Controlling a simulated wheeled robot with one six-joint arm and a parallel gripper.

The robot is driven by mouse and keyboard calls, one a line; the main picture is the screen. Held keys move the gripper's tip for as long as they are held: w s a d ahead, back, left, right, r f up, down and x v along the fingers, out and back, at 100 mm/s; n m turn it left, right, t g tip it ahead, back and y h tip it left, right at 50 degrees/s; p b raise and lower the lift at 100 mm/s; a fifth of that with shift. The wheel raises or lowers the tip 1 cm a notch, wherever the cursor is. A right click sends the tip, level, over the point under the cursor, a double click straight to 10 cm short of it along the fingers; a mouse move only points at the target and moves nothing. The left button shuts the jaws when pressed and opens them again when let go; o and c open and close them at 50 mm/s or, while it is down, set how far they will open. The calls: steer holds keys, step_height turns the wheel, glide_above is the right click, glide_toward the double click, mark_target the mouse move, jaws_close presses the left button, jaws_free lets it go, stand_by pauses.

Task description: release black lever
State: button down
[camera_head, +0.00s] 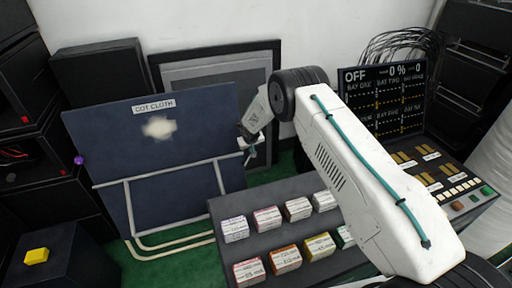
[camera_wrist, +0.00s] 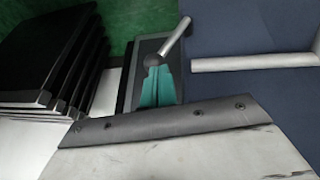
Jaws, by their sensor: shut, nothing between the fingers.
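The black lever shows in the wrist view as a dark round knob (camera_wrist: 153,60) on a pale grey rod that slants up to the right. My gripper's teal fingers (camera_wrist: 156,84) are shut and empty, with their tips right at the knob. I cannot tell whether they touch it. In the head view my gripper (camera_head: 245,138) is at the right edge of the dark blue cot panel. A small pale rod (camera_head: 252,157) shows just below it, and the knob cannot be made out there.
The cot panel (camera_head: 105,135) with grey tube legs leans behind at left. A purple knob (camera_head: 79,160) is at its left side. A shelf of labelled boxes (camera_head: 285,260) stands in front, and a control console (camera_head: 470,195) is at right. Black stacked boxes (camera_wrist: 45,60) fill the wrist view's left.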

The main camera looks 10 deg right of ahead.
steer(key=d+f, duration=0.4)
steer(key=d, duration=0.1)
steer(key=shift+d, duration=0.35)
steer(key=shift+d+f, duration=0.15)
stand_by(0.5)
steer(key=s+d+r, duration=0.3)
steer(key=d+r, duration=0.2)
steer(key=r, duration=0.6)
steer(key=shift+s+d, duration=0.2)
steer(key=shift+d, duration=0.2)
